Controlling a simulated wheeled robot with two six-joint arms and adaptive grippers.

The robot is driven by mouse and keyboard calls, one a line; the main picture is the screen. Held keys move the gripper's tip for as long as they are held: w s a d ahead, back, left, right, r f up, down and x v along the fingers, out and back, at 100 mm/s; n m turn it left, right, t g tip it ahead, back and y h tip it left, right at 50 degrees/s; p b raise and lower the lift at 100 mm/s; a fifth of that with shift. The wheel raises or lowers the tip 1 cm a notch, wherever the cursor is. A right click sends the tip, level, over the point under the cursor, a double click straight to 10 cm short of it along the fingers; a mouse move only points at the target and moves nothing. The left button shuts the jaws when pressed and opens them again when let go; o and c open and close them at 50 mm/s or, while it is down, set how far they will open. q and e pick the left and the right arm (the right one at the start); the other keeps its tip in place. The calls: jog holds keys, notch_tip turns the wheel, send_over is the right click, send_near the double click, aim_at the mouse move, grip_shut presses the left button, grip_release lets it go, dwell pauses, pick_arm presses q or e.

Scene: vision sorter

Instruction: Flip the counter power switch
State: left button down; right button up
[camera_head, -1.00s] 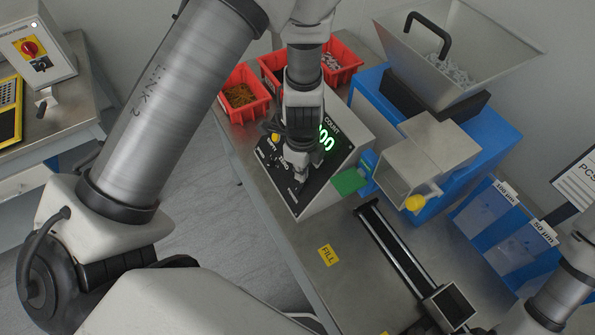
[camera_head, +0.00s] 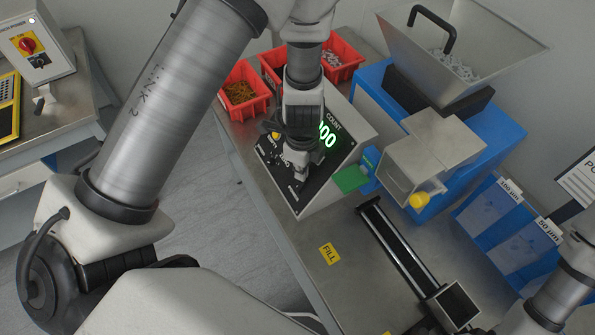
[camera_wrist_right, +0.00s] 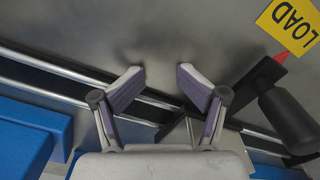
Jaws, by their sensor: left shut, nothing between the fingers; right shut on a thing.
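The counter (camera_head: 338,185) is a pale box on the steel table with a sloped black panel, a green lit display (camera_head: 327,135) and small white labels. A yellow knob (camera_head: 275,136) shows at its upper left. My left gripper (camera_head: 299,173) is shut and empty, pointing down at the lower middle of the panel. It covers part of the panel, and I cannot make out the power switch or whether the fingers touch it. My right gripper (camera_wrist_right: 162,76) shows in the right wrist view, over a rail; its fingertips look apart, and what it grips cannot be made out.
Red bins (camera_head: 245,92) stand behind the counter. A blue machine with a grey hopper (camera_head: 455,55) stands to its right. A black rail (camera_head: 400,248) with a square carriage (camera_head: 452,305) runs along the front. A yellow LOAD label (camera_wrist_right: 291,25) lies near the right gripper.

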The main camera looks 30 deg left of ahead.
pick_arm(q)
jog(key=shift+w+d+r+p, duration=0.1)
jog(key=shift+r+p, duration=1)
jog(key=shift+r, duration=0.65)
jog(key=shift+d+r+p, duration=0.1)
jog(key=shift+r+p, duration=1)
jog(key=shift+r, duration=0.65)
pick_arm(e)
jog(key=shift+w+d+r, duration=0.1)
jog(key=shift+d+r, duration=0.05)
jog(key=shift+r, duration=2.05)
pick_arm(q)
jog(key=shift+f, duration=0.1)
pick_arm(e)
jog(key=shift+f, duration=0.1)
